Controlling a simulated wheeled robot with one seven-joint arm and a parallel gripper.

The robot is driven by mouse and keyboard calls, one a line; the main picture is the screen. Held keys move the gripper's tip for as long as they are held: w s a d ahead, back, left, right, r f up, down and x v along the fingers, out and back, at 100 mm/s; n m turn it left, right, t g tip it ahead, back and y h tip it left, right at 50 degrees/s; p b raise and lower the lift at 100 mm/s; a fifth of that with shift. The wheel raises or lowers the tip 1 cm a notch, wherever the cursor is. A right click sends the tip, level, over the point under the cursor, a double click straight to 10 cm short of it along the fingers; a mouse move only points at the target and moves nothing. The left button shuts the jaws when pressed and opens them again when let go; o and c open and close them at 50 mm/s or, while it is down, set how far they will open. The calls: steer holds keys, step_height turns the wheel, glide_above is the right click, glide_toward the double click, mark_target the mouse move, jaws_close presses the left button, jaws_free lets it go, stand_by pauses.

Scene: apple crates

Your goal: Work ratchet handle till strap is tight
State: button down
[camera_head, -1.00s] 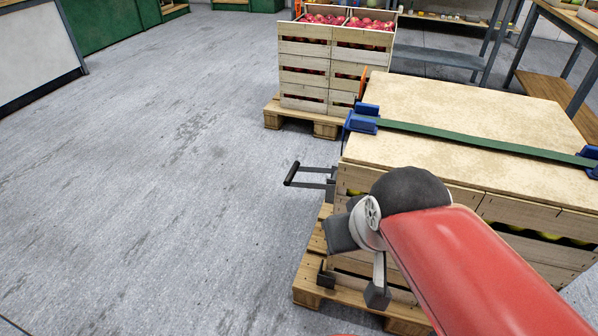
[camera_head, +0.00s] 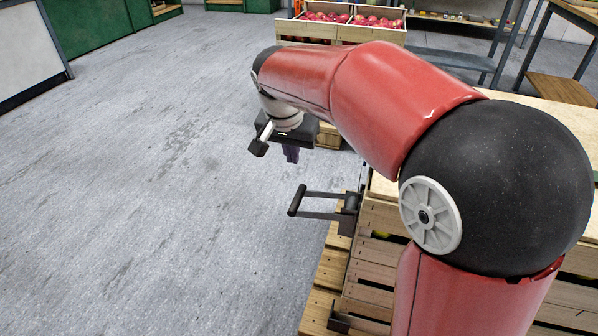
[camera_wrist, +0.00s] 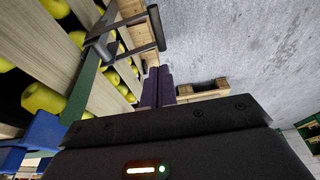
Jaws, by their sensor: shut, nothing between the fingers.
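The ratchet handle (camera_head: 297,200) has a black grip on two rods and sticks out left from the crate's side; it also shows at the top of the wrist view (camera_wrist: 157,28). The green strap (camera_wrist: 82,92) runs down the crate side to the ratchet in the wrist view; on the lid, my arm hides it in the head view. My gripper (camera_head: 291,154) points down above and slightly left of the ratchet, apart from the handle. Its purple fingers (camera_wrist: 158,75) are together and empty in the wrist view.
The strapped wooden crate (camera_head: 372,272) stands on a pallet (camera_head: 318,300), with yellow-green apples behind its slats. A blue corner protector (camera_wrist: 38,133) sits at its edge. A crate of red apples (camera_head: 308,30) stands behind. The floor to the left is clear.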

mark_target(296, 198)
steer(key=x, duration=0.4)
steer(key=s+b+x, duration=0.1)
steer(key=x, duration=0.3)
steer(key=b+x, duration=0.1)
steer(key=x, duration=0.4)
steer(key=shift+s+a+f, duration=0.2)
steer(key=shift+a+f, duration=0.1)
steer(key=shift+w+a+f+g+h, duration=0.15)
steer(key=shift+f+g+h, duration=0.25)
steer(key=shift+f+h, duration=0.6)
steer(key=s+d+f+n+g+h+b, duration=0.2)
steer(key=d+f+h, duration=0.3)
steer(key=f+h, duration=0.5)
steer(key=shift+s+d+f+g+h, duration=0.35)
steer(key=shift+f+g, duration=0.45)
steer(key=shift+f, duration=0.5)
steer(key=shift+w, duration=0.1)
